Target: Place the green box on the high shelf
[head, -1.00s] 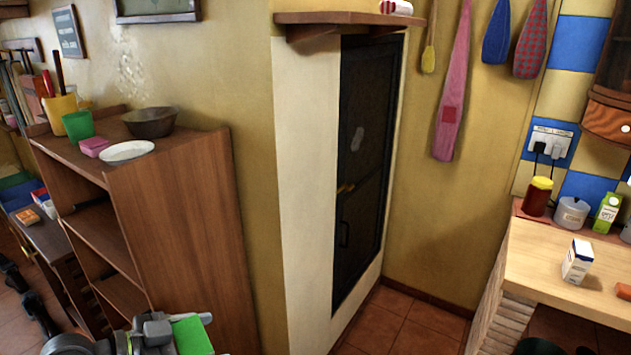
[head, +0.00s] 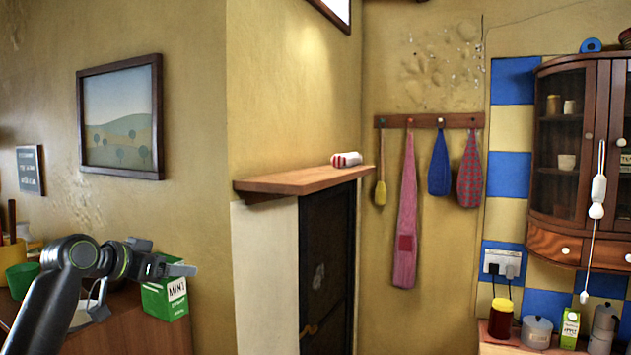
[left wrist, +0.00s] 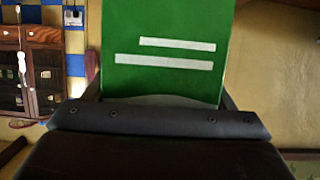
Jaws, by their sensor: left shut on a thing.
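The green box (head: 166,298), with a white label reading "MINT", is held up by my left gripper (head: 168,268) at the lower left of the head view. In the left wrist view the green box (left wrist: 165,50) shows its green face with two white bars, between the jaws. The high shelf (head: 295,180) is a wooden board on the wall above the dark door, to the right of the box and higher. The box is apart from the shelf. My right gripper is in neither view.
A red-and-white item (head: 346,159) lies at the shelf's far right end; the nearer part of the board looks bare. A framed picture (head: 120,118) hangs on the left wall. A green cup (head: 20,278) stands on the wooden cabinet at lower left.

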